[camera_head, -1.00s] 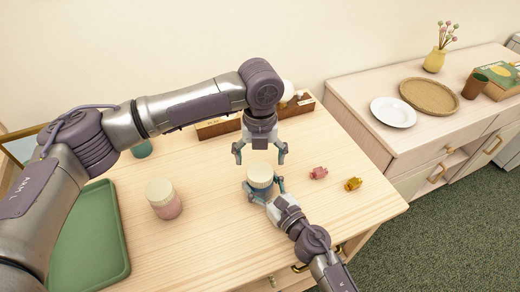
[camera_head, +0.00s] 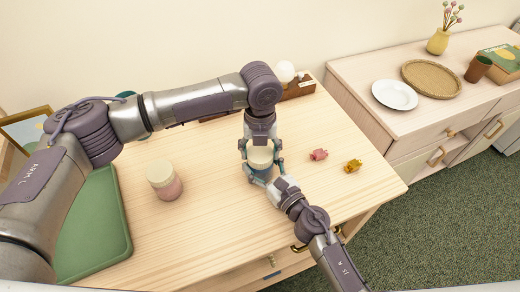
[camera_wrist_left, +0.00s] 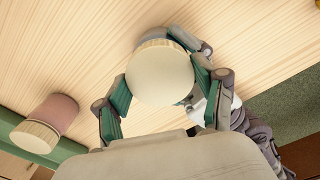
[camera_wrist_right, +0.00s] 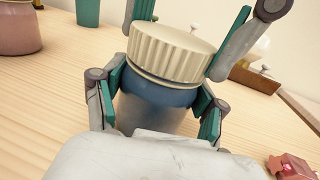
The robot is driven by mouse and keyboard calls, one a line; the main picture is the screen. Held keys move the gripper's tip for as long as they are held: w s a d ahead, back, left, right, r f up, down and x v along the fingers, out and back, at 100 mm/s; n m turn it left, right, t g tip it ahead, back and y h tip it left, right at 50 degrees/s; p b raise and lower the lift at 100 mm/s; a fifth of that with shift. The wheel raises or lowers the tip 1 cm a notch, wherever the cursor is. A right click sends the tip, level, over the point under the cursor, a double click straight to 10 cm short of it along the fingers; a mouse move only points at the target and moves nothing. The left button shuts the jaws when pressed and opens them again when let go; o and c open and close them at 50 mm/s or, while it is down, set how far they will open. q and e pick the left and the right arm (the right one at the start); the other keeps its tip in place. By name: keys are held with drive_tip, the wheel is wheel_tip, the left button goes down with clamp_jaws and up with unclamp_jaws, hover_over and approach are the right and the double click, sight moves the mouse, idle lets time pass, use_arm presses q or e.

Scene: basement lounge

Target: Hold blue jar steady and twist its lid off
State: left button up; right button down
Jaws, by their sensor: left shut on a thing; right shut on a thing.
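The blue jar (camera_wrist_right: 155,112) stands upright on the wooden table, with its ribbed cream lid (camera_wrist_right: 170,50) on top. My right gripper (camera_wrist_right: 158,108) is shut on the jar's blue body from the front, one finger on each side. My left gripper (camera_wrist_left: 160,92) comes down from above and is shut on the lid (camera_wrist_left: 160,75), with fingers on both sides of it. In the head view the lid (camera_head: 260,158) shows between the fingers, and most of the blue body is hidden by my grippers.
A pink jar with a cream lid (camera_head: 164,181) stands to the left. A green tray (camera_head: 90,235) lies at the far left. Small pink (camera_head: 318,154) and yellow (camera_head: 353,165) figures sit to the right. A brown box (camera_head: 299,87) is behind. The table front is clear.

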use_arm(q)
drive_tip(key=shift+c, duration=1)
drive_tip(key=n, duration=0.2)
drive_tip(key=shift+n, duration=0.4)
drive_tip(key=n, duration=0.4)
drive_tip(key=shift+n, duration=0.3)
drive_tip(key=n, duration=0.4)
drive_tip(key=shift+n, duration=0.3)
drive_tip(key=n, duration=1.4)
drive_tip(key=shift+s+n, duration=0.1)
drive_tip(key=shift+n, duration=0.2)
drive_tip(key=n, duration=0.9)
drive_tip(key=shift+n, duration=0.3)
drive_tip(key=shift+r, duration=0.2)
drive_tip(key=shift+r, duration=1)
